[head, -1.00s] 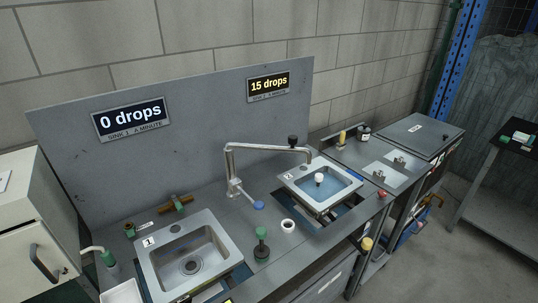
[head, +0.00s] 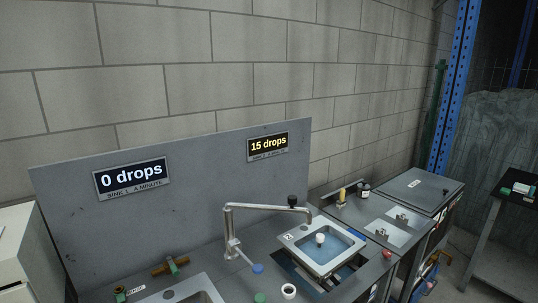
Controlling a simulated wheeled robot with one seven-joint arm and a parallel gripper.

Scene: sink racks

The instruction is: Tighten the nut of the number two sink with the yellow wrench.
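The number two sink (head: 303,243) is a grey square basin with a "2" label, at the right part of the rack top. It holds bluish water, and a white round-topped piece (head: 320,239) stands in it. A bent metal faucet (head: 262,207) with a dark knob and a blue handle end reaches over toward it. The sign above it reads "15 drops" (head: 268,146). The nut under the sink is hidden from this view. I cannot make out a yellow wrench. My gripper is not in view.
The number one sink (head: 205,286) is cut off at the bottom, under a "0 drops" sign (head: 132,178). A white ring (head: 289,291) lies between the sinks. A grey lidded unit (head: 420,191) and a dark side table (head: 521,189) stand right. Grey floor shows between them.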

